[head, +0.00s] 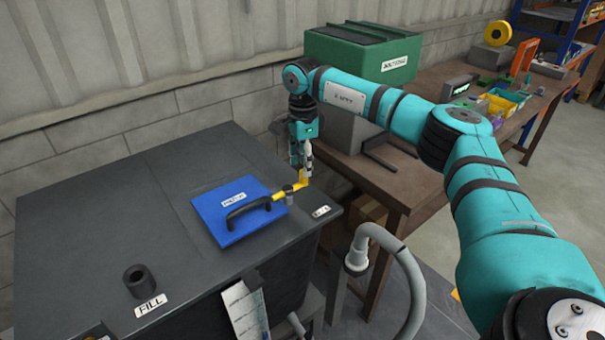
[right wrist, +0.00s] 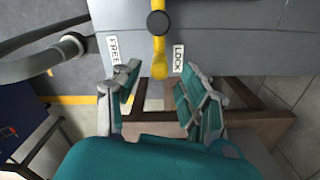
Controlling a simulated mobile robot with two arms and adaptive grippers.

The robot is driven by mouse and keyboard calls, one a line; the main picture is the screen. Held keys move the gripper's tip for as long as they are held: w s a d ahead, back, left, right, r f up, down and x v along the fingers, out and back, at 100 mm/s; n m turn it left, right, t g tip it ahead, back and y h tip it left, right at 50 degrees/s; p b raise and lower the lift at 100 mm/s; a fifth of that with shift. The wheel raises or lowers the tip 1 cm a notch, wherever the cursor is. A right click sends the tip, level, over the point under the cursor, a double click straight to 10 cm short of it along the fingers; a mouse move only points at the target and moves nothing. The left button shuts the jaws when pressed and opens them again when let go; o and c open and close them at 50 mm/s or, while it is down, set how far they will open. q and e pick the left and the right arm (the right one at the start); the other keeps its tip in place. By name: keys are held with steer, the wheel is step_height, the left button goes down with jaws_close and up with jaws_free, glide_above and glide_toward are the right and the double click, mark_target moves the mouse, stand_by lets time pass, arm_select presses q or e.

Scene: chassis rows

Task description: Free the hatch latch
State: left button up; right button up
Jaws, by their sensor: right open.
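The blue hatch (head: 238,212) with a black handle (head: 250,207) lies on the dark cabinet top. Its yellow latch lever (head: 302,181) sits at the right edge beside a grey pivot post (head: 288,190). In the right wrist view the lever (right wrist: 159,58) points down from a dark round pivot (right wrist: 158,23), between a FREE label (right wrist: 113,50) and a LOCK label (right wrist: 179,58), nearer LOCK. My right gripper (head: 300,171) is over the lever's outer end. In the wrist view the gripper (right wrist: 159,78) is open, a finger on each side of the lever tip, with gaps. My left gripper is out of view.
A FILL port (head: 139,280) stands at the cabinet's front left. A grey hose (head: 405,265) rises at its right. The wooden bench (head: 430,165) behind holds a green box (head: 350,55) and coloured bins (head: 500,102). The cabinet top left of the hatch is clear.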

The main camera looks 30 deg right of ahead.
mark_target(303, 181)
step_height(303, 181, down, 4)
steer(key=shift+r+p, duration=0.1)
steer(key=shift+p, duration=0.2)
steer(key=shift+f, duration=0.5)
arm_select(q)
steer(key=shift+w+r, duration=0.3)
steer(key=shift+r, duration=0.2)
arm_select(e)
jaws_close()
